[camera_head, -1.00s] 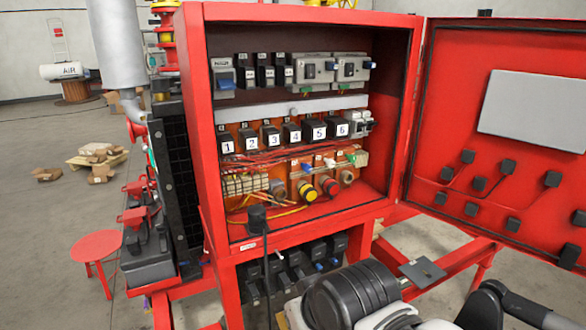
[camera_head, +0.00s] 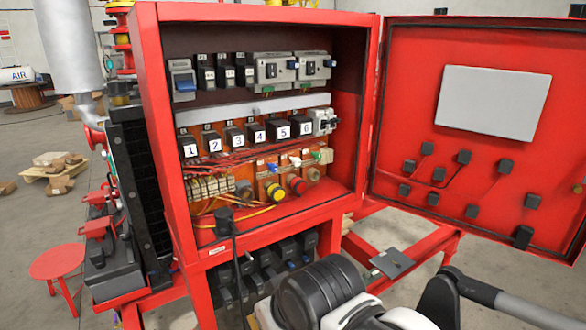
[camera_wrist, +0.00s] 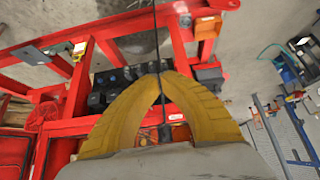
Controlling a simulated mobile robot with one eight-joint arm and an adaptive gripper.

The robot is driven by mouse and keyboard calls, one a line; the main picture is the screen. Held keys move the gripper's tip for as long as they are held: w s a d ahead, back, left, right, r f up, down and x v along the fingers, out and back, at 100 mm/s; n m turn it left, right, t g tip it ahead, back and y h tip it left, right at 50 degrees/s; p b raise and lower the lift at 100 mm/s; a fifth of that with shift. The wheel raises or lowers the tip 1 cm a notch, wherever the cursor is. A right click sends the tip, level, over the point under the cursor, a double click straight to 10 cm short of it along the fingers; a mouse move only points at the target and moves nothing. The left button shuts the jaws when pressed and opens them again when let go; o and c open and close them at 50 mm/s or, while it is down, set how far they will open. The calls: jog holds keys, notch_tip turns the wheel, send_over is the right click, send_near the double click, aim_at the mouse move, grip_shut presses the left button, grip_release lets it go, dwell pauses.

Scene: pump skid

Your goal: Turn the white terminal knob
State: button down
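The white terminal knob (camera_head: 294,161) is very small in the head view. It sits inside the open red cabinet, on the terminal strip under the numbered black blocks, between a blue knob (camera_head: 273,166) and a green knob (camera_head: 317,156). My gripper (camera_wrist: 161,76) shows in the wrist view with its two yellow fingers arched together, tips meeting, and no object is seen held. It is apart from the knob. The white knob cannot be made out in the wrist view. The head view does not show my fingertips; only my arm is seen at lower right.
The cabinet door (camera_head: 465,120) stands open to the right. A black plug (camera_head: 224,222) with a hanging cable is at the cabinet's front lower edge. Yellow and red round buttons (camera_head: 275,193) stick out below the terminals. Red frame beams (camera_head: 400,250) lie below the door.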

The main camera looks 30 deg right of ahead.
dwell(0.4)
jog(key=c, duration=1.5)
grip_release()
jog(key=shift+c, duration=0.2)
jog(key=o, duration=0.3)
jog(key=w+r+m+t+y, duration=0.1)
jog(key=w+r+m+y, duration=0.1)
jog(key=w+m, duration=0.4)
jog(key=shift+w+r+m+b, duration=0.15)
jog(key=shift+w+m+b, duration=0.2)
jog(key=shift+w, duration=0.3)
jog(key=m+t+h+b, duration=0.25)
jog(key=m+t, duration=0.75)
jog(key=m, duration=1.4)
send_near(298, 163)
jog(key=w+b, duration=0.2)
jog(key=w, duration=0.9)
jog(key=shift+d+r, duration=0.1)
jog(key=shift+d, duration=0.05)
